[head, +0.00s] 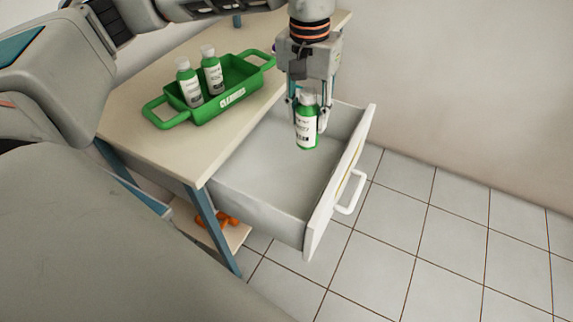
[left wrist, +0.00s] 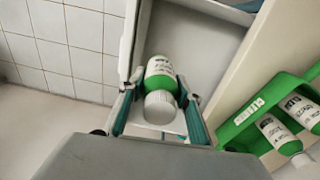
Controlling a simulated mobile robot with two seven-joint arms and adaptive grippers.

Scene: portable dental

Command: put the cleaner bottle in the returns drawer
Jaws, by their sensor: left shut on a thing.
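The cleaner bottle (head: 307,125), green with a white label and white cap, is upright between the fingers of my left gripper (head: 307,112). The gripper is shut on it near its top, over the open drawer (head: 262,160). I cannot tell whether the bottle's base touches the drawer floor. In the left wrist view the bottle (left wrist: 160,88) shows cap first between the two fingertips (left wrist: 158,112), with the drawer (left wrist: 197,42) beneath. My right gripper is not in view.
A green carrier (head: 232,98) with two similar bottles (head: 189,84) stands on the table (head: 135,100) beside the drawer. The drawer's front has a white handle (head: 352,194). Orange items (head: 226,220) lie on a lower shelf. The drawer's near part is empty.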

